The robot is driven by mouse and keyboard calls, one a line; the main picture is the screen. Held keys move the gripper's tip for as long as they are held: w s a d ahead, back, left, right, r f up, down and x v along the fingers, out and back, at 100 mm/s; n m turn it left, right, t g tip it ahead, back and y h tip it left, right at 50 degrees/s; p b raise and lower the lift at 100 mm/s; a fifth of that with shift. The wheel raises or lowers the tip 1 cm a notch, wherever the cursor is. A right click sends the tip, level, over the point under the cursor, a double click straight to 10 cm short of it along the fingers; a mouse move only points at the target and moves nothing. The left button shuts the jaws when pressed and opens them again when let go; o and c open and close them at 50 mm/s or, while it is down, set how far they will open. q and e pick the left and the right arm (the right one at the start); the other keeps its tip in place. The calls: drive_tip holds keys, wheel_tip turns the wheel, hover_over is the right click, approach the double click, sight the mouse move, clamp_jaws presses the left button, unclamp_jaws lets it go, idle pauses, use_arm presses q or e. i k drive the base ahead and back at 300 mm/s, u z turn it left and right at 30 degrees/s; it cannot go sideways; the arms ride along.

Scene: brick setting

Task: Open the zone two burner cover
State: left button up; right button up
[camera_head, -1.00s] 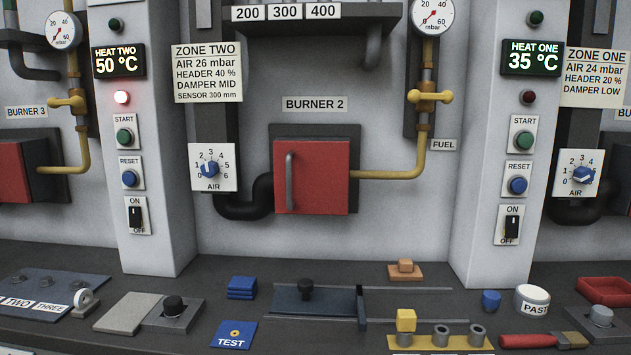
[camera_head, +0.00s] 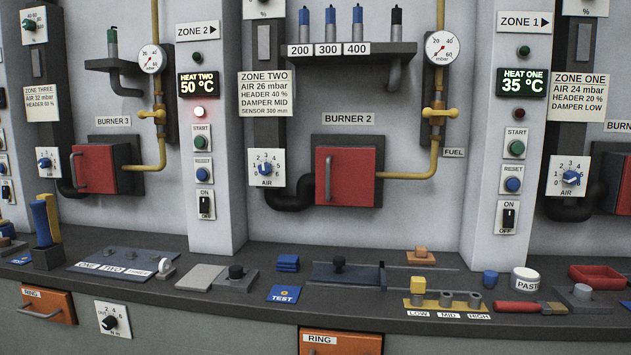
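The zone two burner cover (camera_head: 353,177) is a red square door under the BURNER 2 label (camera_head: 348,119). It looks shut against its dark grey housing. A grey vertical bar handle (camera_head: 328,176) is on its left side. A yellow fuel pipe runs to the housing's right side and a black pipe to its lower left. Neither of my grippers shows in the head view.
The bench below holds a dark sliding plate with a knob (camera_head: 339,264), a yellow LOW/MID/HIGH block (camera_head: 447,300), a paste jar (camera_head: 525,280), a brush (camera_head: 530,308) and a red tray (camera_head: 597,275). Wall columns stand on both sides. An orange RING drawer (camera_head: 340,342) is below.

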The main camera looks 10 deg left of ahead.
sight(345, 176)
drive_tip(key=u, duration=0.45)
drive_tip(key=i, duration=0.85)
drive_tip(key=u, duration=0.1)
